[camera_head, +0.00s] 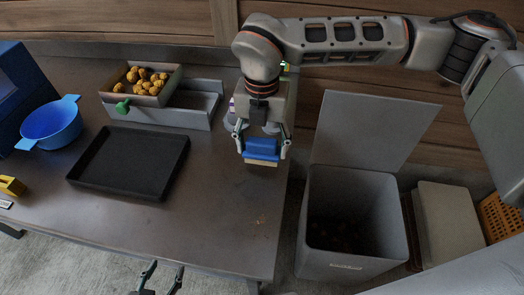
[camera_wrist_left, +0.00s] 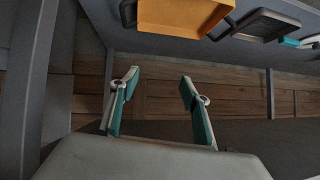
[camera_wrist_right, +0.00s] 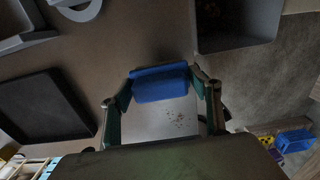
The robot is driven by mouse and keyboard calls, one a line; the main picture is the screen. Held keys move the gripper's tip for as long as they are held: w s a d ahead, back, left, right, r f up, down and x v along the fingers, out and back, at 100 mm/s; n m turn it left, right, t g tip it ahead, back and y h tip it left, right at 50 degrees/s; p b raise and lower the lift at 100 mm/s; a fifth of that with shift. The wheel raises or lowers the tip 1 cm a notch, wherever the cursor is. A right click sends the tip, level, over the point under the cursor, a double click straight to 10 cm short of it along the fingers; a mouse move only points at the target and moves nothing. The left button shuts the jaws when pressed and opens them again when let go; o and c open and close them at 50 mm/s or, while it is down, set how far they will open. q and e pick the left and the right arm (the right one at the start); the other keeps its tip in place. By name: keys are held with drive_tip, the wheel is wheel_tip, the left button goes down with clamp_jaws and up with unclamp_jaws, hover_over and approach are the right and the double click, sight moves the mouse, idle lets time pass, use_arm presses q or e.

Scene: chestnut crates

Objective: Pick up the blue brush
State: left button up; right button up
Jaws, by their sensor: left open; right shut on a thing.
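The blue brush (camera_head: 262,147) has a pale underside and is between the fingers of my right gripper (camera_head: 263,143), near the table's right edge. In the right wrist view the brush (camera_wrist_right: 160,84) spans between both fingertips of my right gripper (camera_wrist_right: 161,90), which is shut on it. It appears held above the tabletop, but the exact gap is hard to tell. My left gripper (camera_head: 161,270) is open and empty at the front edge of the table, at the bottom of the head view. It also shows open in the left wrist view (camera_wrist_left: 160,84).
A black tray (camera_head: 130,163), a blue pot (camera_head: 50,124) and a crate of chestnuts (camera_head: 146,102) stand on the table (camera_head: 225,215). Small crumbs (camera_wrist_right: 178,121) lie near the brush. An open grey bin (camera_head: 350,262) stands right of the table.

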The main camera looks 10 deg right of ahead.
sight(262, 140)
wheel_tip(262, 140, up, 17)
drive_tip(key=p, duration=0.1)
